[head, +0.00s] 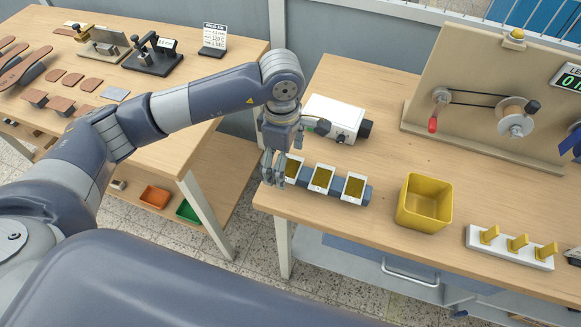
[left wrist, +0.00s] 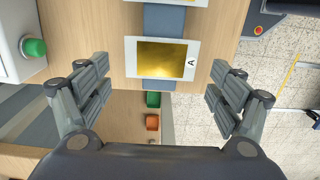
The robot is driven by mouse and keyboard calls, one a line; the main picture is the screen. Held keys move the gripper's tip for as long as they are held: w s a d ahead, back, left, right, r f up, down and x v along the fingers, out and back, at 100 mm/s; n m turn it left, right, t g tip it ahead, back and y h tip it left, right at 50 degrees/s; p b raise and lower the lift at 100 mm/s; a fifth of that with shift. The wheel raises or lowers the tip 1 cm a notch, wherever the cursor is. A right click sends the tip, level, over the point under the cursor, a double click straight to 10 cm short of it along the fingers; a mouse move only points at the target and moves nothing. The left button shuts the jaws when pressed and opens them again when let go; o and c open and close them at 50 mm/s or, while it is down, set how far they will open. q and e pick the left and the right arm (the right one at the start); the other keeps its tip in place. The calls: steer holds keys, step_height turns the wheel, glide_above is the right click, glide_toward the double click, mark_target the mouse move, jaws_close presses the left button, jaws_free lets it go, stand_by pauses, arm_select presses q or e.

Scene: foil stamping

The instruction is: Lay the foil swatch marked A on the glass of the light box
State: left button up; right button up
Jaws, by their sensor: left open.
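The foil swatch marked A (left wrist: 163,60) is a white card with a gold foil panel, lying on a blue-grey rail. In the head view it appears to be the leftmost (head: 293,170) of three such cards, partly hidden by my left gripper (head: 274,168). In the left wrist view my left gripper (left wrist: 155,95) is open, its fingers wide apart on either side of the card, with nothing between them. A white box (head: 335,117) with a dark cylinder on its right end stands behind the cards; I cannot tell whether it is the light box. My right gripper is out of view.
A yellow bin (head: 425,202) stands right of the cards. A white holder (head: 510,247) with yellow pieces is at the right. A tall panel (head: 490,95) with a wheel and crank stands behind. A second table (head: 170,140) at left holds leather pieces.

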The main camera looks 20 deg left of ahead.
arm_select(q)
steer(key=c, duration=0.8)
steer(key=shift+c, duration=0.2)
